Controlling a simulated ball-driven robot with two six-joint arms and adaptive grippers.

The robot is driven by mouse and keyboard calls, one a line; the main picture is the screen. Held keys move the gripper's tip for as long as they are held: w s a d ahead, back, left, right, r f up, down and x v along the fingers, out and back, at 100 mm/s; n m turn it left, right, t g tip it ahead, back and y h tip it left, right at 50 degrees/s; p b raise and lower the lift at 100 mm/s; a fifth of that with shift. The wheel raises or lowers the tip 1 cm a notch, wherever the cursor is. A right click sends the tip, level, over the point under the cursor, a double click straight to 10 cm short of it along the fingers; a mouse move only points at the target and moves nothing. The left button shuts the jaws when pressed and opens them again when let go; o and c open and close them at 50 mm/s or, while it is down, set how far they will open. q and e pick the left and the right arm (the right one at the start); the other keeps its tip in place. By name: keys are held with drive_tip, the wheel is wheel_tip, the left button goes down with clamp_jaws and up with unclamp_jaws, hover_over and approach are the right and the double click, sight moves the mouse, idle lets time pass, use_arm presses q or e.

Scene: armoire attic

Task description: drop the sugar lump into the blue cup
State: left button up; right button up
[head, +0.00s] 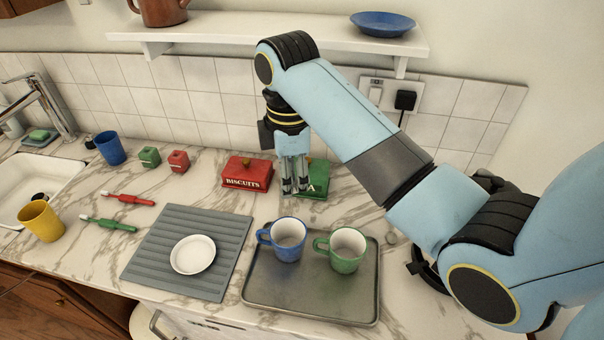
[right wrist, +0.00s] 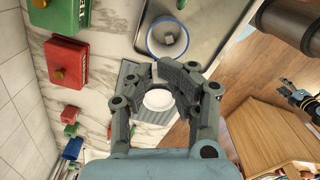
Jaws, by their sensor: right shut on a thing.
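The blue cup (head: 288,240) stands upright on the grey tray, its handle to the left. In the right wrist view its round blue-rimmed mouth (right wrist: 157,30) lies just beyond my fingertips. My right gripper (head: 295,190) points down and stands above and behind the cup in the head view. Its fingers, also in the right wrist view (right wrist: 168,66), are close together on the sugar lump. A dark, yellow-marked part at the wrist view's right edge may be my left gripper.
A green mug (head: 346,249) stands right beside the cup on the tray (head: 310,300). A red biscuit box (head: 247,174) and a green box (head: 316,181) stand behind. A white dish (head: 193,254) lies on a ribbed grey mat (head: 150,262) to the left.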

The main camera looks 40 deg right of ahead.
wheel_tip(320, 180, down, 6)
drive_tip(key=shift+r, duration=0.15)
drive_tip(key=o, duration=1)
use_arm(q)
drive_tip(key=shift+a, duration=0.15)
use_arm(e)
drive_tip(key=shift+r, duration=0.1)
wheel_tip(320, 180, up, 7)
drive_tip(key=shift+r, duration=0.15)
use_arm(q)
drive_tip(key=shift+w, duration=0.15)
